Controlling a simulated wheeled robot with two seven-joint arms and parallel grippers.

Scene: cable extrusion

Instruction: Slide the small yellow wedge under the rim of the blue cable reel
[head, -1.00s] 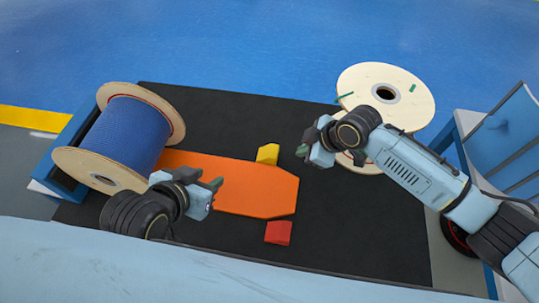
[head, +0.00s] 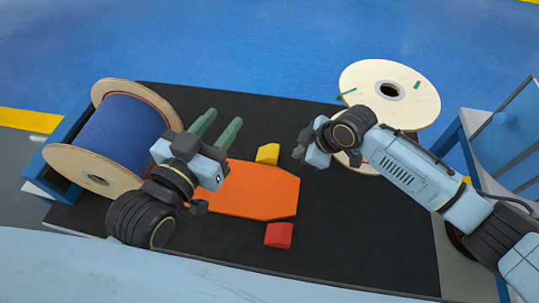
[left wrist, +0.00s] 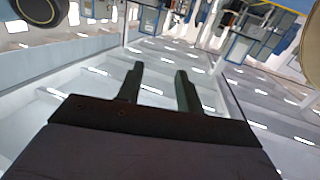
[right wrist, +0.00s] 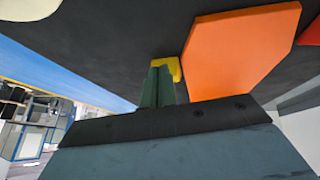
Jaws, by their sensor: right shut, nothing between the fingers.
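The blue cable reel (head: 122,132) with wooden flanges stands on its side at the left edge of the black mat. The small yellow wedge (head: 267,153) lies at the top edge of the orange board, near its right end. My left gripper (head: 217,124) is open and empty, its green fingers pointing away over the mat, just right of the reel. My right gripper (head: 299,152) is shut and empty, a little right of the yellow wedge. In the right wrist view the shut fingers (right wrist: 160,72) overlap the yellow wedge (right wrist: 172,66); contact cannot be told.
The orange board (head: 250,190) lies mid-mat, with a red wedge (head: 279,235) below its right end. A pale wooden reel (head: 410,78) stands at the back right. A blue chair-like frame (head: 510,140) is at the right. The black mat (head: 350,240) is clear at lower right.

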